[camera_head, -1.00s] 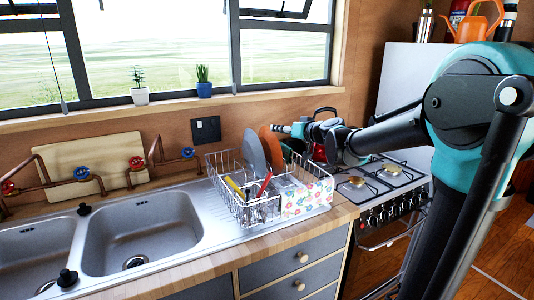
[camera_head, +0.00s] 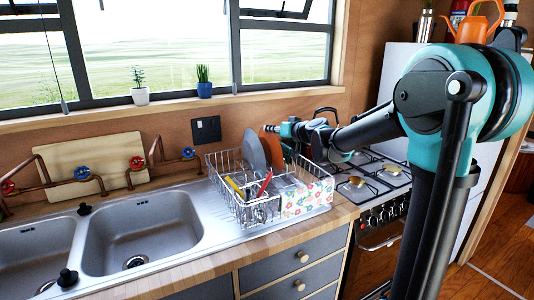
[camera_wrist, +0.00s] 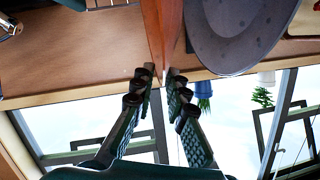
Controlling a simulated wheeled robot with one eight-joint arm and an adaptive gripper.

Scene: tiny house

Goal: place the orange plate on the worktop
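The orange plate (camera_head: 274,150) stands upright on edge in the white dish rack, partly hidden by the grey plate (camera_head: 254,148) to its left. In the wrist view the orange plate (camera_wrist: 167,28) shows edge-on. My gripper (camera_head: 272,129) reaches in from the right to the plate's upper part. In the wrist view the fingertips of my gripper (camera_wrist: 160,74) lie close together on either side of the plate's edge and look shut on it. The wooden worktop (camera_head: 225,257) runs along the front of the sink and rack.
The dish rack (camera_head: 247,213) holds cutlery and a flowered box (camera_head: 306,198). The grey plate (camera_wrist: 235,32) is close beside the orange one. The stove (camera_head: 375,185) is to the right, the sink (camera_head: 142,235) to the left. Potted plants (camera_head: 204,82) line the windowsill.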

